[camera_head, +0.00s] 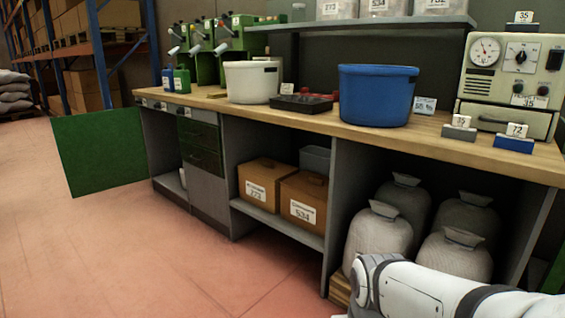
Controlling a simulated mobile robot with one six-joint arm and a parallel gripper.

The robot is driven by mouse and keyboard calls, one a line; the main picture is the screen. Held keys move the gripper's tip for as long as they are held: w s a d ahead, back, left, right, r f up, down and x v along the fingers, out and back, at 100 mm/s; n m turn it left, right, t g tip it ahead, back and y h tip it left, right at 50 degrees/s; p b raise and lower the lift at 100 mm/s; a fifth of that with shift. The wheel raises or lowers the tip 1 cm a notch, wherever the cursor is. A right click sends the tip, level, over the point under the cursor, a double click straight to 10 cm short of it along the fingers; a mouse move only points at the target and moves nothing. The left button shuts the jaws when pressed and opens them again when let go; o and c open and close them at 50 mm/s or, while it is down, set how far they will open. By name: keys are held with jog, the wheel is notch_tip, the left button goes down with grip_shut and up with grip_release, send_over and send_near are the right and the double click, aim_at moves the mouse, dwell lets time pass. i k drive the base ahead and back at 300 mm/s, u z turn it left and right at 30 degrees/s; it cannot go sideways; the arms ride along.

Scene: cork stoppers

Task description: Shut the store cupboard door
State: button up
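A flat green door panel (100,147) stands open at the left end of the workbench, swung out over the floor to the left. Its near edge meets the bench's left end, beside an open compartment (162,150) with a low grey shelf. Another green panel (556,274) shows only as a sliver at the right edge, and I cannot tell whether it is also a door. I see no handle clearly on either panel. A white link of my arm (425,290) reaches in at the bottom right; my gripper is out of view.
The wooden benchtop (440,140) carries a blue tub (377,95), a white tub (252,82) and a control box (510,80). Underneath are brown boxes (303,200) and several grey sacks (378,238). A blue rack (100,60) stands behind left. The reddish floor (120,250) is clear.

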aim_at(100, 151)
jog(key=i, duration=0.85)
